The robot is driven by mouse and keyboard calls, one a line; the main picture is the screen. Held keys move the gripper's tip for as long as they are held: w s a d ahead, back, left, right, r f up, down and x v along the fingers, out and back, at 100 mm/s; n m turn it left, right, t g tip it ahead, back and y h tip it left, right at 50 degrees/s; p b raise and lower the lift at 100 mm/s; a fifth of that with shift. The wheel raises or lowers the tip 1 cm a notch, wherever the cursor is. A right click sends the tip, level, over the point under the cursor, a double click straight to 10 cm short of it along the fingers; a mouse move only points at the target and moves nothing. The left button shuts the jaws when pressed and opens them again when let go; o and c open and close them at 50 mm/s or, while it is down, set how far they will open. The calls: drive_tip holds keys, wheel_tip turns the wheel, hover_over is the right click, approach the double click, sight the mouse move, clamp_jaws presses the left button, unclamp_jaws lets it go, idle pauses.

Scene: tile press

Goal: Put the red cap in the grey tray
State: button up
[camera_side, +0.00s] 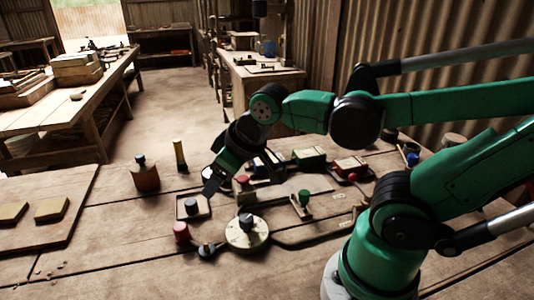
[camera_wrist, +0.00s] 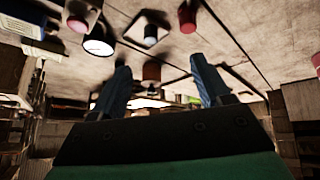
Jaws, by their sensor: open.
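My gripper (camera_side: 226,178) is open, with its dark blue fingers above the middle of the bench. In the wrist view my gripper (camera_wrist: 161,66) has nothing held between its spread fingers. A red cylindrical cap (camera_side: 181,231) stands at the front left, apart from the gripper. A red-topped piece (camera_side: 241,180) is close by the fingers; which red piece is the task's cap I cannot tell. In the wrist view a red piece (camera_wrist: 151,71) appears beyond the fingertips.
A round pale base with a dark knob (camera_side: 246,232) stands at the front. A green-topped piece (camera_side: 304,198), a green box (camera_side: 309,157) and a red box (camera_side: 351,166) lie to the right. A brown bottle (camera_side: 145,176) stands left. The front-left bench is mostly clear.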

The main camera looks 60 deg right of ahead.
drive_tip(key=shift+o, duration=0.4)
drive_tip(key=shift+s+r+m+t, duration=0.1)
drive_tip(key=shift+s+m+t, duration=0.2)
drive_tip(key=shift+m, duration=0.4)
drive_tip(key=n+g, duration=0.7)
drive_tip(key=n, duration=1.5)
hover_over(180, 226)
wheel_tip(180, 226, down, 6)
drive_tip(key=shift+s+d+f, duration=0.1)
drive_tip(key=shift+f, duration=0.15)
drive_tip(key=shift+f+n, duration=0.3)
drive_tip(key=shift+f, duration=2.8)
